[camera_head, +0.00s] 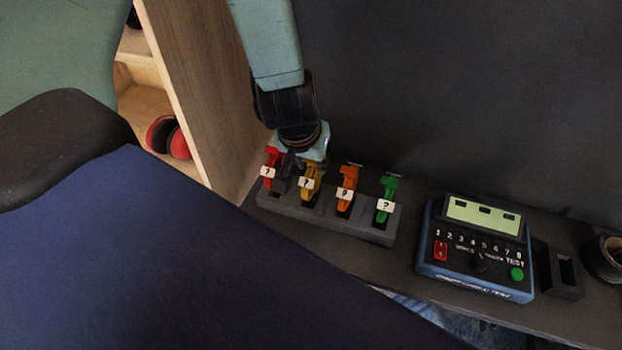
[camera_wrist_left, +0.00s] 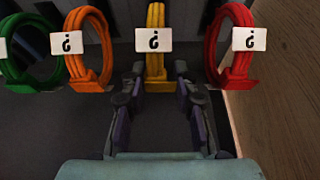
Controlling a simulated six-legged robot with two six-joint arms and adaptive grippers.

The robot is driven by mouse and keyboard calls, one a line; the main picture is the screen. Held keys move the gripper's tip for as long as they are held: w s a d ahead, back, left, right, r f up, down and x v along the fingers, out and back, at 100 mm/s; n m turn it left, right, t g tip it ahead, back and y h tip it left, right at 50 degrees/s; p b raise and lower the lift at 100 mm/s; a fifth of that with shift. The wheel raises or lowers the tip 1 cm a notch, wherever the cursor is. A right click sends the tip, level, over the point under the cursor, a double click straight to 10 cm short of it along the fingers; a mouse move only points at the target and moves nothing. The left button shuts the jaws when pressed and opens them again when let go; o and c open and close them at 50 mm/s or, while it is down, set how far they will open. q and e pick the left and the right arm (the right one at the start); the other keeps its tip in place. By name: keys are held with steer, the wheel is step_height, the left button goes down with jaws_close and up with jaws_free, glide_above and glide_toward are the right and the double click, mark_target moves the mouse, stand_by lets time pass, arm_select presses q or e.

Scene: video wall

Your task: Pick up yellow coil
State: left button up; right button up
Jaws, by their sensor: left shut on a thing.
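The yellow coil (camera_head: 311,186) stands upright in a dark rack, second from the left in the head view, with a white "?" tag on it. It also shows in the middle of the left wrist view (camera_wrist_left: 155,68). My left gripper (camera_head: 296,160) reaches down from above and behind the rack. In the left wrist view its two fingers (camera_wrist_left: 158,88) are shut on the lower part of the yellow coil, one on each side. The coil is still at the rack, between the red and orange coils. My right gripper is not in view.
A red coil (camera_head: 271,169), an orange coil (camera_head: 347,188) and a green coil (camera_head: 387,198) stand in the same rack (camera_head: 330,221). A blue tester (camera_head: 476,248) with a screen is to the right. A wooden shelf (camera_head: 195,85) stands at the left, and a dark wall is behind.

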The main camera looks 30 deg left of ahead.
arm_select(q)
steer(key=shift+d, duration=0.15)
jaws_close()
steer(key=shift+w+r, duration=0.1)
